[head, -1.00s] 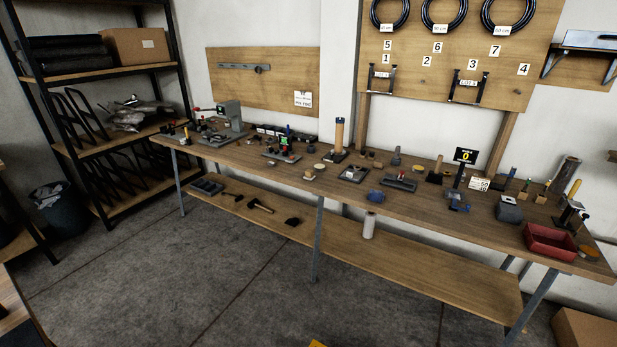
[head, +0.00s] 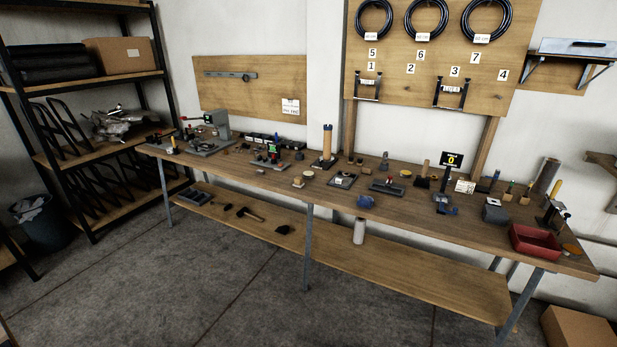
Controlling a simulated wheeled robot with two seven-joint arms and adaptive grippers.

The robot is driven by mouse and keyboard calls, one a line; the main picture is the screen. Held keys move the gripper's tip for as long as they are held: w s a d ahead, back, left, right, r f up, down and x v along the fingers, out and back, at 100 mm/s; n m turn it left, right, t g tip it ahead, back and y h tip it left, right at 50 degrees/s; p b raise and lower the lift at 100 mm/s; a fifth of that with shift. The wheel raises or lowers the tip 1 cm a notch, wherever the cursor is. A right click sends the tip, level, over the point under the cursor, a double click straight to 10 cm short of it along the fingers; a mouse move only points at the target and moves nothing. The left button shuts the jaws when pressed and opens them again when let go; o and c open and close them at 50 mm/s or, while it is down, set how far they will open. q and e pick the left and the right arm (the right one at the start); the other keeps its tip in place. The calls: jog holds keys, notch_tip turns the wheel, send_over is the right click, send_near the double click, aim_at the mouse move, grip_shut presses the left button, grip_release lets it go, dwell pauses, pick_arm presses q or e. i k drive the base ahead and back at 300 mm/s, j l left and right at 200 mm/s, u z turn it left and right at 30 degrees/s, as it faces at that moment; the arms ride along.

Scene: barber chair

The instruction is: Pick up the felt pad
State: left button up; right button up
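I cannot pick out the felt pad for certain at this distance. Small round pale pieces lie on the long wooden workbench (head: 340,210), one a cream disc (head: 308,173) near the middle and one a light round piece (head: 298,182) beside it. A flat orange-brown disc (head: 571,249) lies at the right end, next to a red tray (head: 535,242). Neither of my grippers shows in the head view.
Small tools and fixtures are spread along the bench top. A lower shelf (head: 400,277) holds a hammer (head: 250,214) and a white cylinder (head: 359,231). A black rack (head: 158,70) and bin (head: 40,222) stand left, a cardboard box (head: 578,330) lower right. The floor in front is clear.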

aim_at(298, 181)
jog(key=i+l, duration=0.25)
jog(key=i, duration=0.2)
jog(key=i+z, duration=0.2)
jog(key=i, duration=0.65)
jog(key=i+j, duration=0.3)
jog(key=j, duration=0.15)
jog(key=i+j+z, duration=0.1)
jog(key=i+j, duration=0.4)
jog(key=j, duration=0.15)
jog(key=i+j+z, duration=0.1)
jog(key=j, duration=0.2)
jog(key=i+j, duration=0.15)
jog(key=j, duration=0.15)
jog(key=i+j, duration=0.15)
jog(key=j, duration=0.2)
jog(key=z, duration=0.05)
